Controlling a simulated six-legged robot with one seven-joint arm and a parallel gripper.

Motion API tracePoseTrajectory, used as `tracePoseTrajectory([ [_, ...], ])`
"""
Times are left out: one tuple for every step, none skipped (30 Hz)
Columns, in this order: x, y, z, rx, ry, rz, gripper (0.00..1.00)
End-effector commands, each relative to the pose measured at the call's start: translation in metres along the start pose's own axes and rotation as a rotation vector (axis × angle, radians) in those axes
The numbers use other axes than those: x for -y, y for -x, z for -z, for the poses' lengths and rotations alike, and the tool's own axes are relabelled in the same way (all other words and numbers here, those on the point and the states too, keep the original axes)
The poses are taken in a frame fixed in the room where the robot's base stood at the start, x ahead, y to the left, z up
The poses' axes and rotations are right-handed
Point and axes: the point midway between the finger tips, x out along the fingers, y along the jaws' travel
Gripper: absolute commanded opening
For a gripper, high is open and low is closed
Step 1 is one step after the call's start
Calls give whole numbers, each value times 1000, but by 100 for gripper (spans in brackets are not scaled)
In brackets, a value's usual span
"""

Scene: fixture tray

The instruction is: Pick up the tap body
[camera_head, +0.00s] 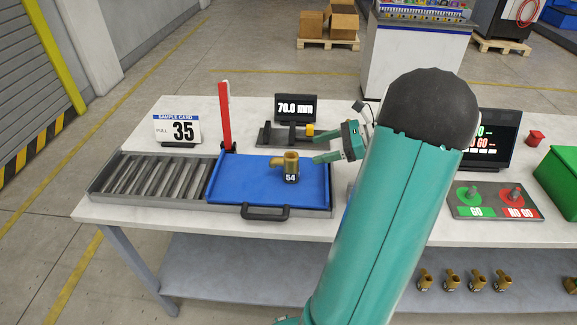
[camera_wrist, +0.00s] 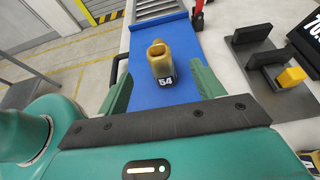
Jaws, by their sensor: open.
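The brass tap body (camera_head: 290,162) stands upright on the blue tray (camera_head: 232,182), towards its right side, with a dark label reading 54. In the wrist view the tap body (camera_wrist: 157,60) lies beyond and between my two green fingers, apart from both. My gripper (camera_head: 324,146) is open and empty, just to the right of the tap body in the head view. In the wrist view my gripper (camera_wrist: 160,88) has its fingers spread on either side of the picture's middle. My arm hides part of the table to the right.
A roller track (camera_head: 150,176) adjoins the tray's left side, with a red post (camera_head: 226,115) behind. A measuring device with a 70.0 mm display (camera_head: 296,108) stands behind the tray. A GO/NO GO panel (camera_head: 492,200) is at the right. Several brass fittings (camera_head: 478,282) sit on the lower shelf.

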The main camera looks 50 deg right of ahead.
Motion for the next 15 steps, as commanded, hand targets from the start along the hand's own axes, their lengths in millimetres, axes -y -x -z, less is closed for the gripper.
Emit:
tracePoseTrajectory([
  [-1, -11, 0, 1, 0, -4, 67],
  [-1, -17, 0, 0, 0, -4, 67],
  [-1, -25, 0, 0, 1, -4, 67],
  [-1, -31, 0, -1, 1, -4, 67],
  [-1, -37, 0, 0, 1, -4, 67],
  [-1, -44, 0, 0, 2, -3, 67],
  [-1, -48, 0, 0, 2, -3, 67],
  [-1, -51, 0, -1, 2, -3, 67],
  [-1, -55, 0, -2, 2, -2, 67],
  [-1, -57, 0, -2, 2, -2, 67],
  [-1, -59, 0, -2, 2, -2, 67],
  [-1, -61, 0, -2, 2, -3, 67],
  [-1, -63, 0, -2, 2, -3, 67],
  [-2, -66, 1, -2, 1, -3, 67],
  [-2, -70, 1, -2, 1, -2, 67],
])
